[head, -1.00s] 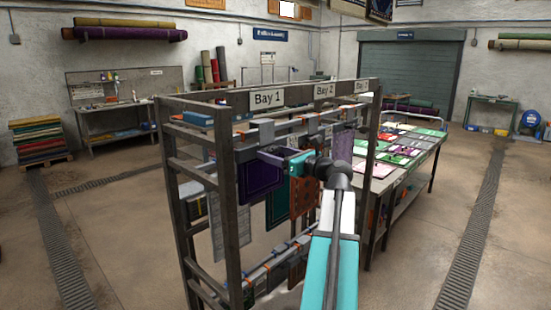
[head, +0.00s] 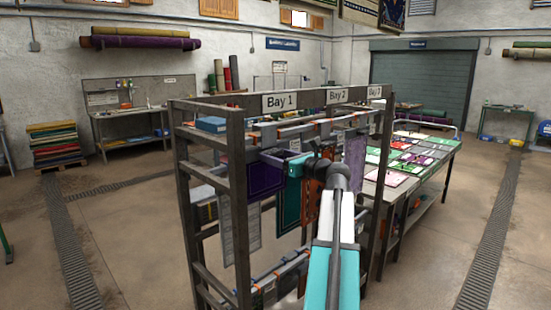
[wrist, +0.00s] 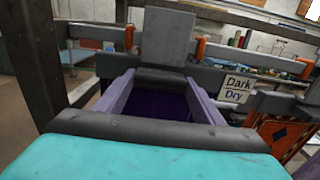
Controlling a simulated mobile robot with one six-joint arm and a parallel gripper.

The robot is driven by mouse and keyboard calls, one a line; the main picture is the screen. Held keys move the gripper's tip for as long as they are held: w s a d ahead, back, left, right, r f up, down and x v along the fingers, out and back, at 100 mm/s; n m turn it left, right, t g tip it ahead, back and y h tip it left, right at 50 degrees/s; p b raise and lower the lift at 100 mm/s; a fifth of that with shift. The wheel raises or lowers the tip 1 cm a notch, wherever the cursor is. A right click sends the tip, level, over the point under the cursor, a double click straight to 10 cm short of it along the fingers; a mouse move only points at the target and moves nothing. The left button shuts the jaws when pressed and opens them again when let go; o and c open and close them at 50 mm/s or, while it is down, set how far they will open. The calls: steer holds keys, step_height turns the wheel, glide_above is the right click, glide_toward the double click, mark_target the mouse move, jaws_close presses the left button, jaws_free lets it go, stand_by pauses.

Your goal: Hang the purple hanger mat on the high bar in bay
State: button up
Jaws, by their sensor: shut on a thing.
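The dark purple mat (head: 264,180) hangs in the Bay 1 part of the rack, just right of the front post. It also shows in the wrist view (wrist: 160,104), seen from above between my gripper's two greyish-lavender fingers. My gripper (head: 273,154) is shut on the purple mat's hanger at its top edge. In the wrist view my gripper (wrist: 168,82) points at the upper bar (wrist: 222,74), and a grey plate (wrist: 167,38) stands just beyond the fingertips. The mat appears close to the bar; I cannot tell whether its hanger touches it.
A "Dark Dry" tag (wrist: 237,88) hangs on the bar. The front post (head: 238,190) stands close left. Orange clips line the bars.

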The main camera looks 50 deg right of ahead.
steer(key=shift+f, duration=1.15)
steer(key=o, duration=1.5)
steer(key=shift+s, duration=0.1)
steer(key=s+a+b, duration=0.1)
steer(key=s+b, duration=0.1)
steer(key=s, duration=1.1)
steer(key=shift+s, duration=0.35)
steer(key=shift+f, duration=0.1)
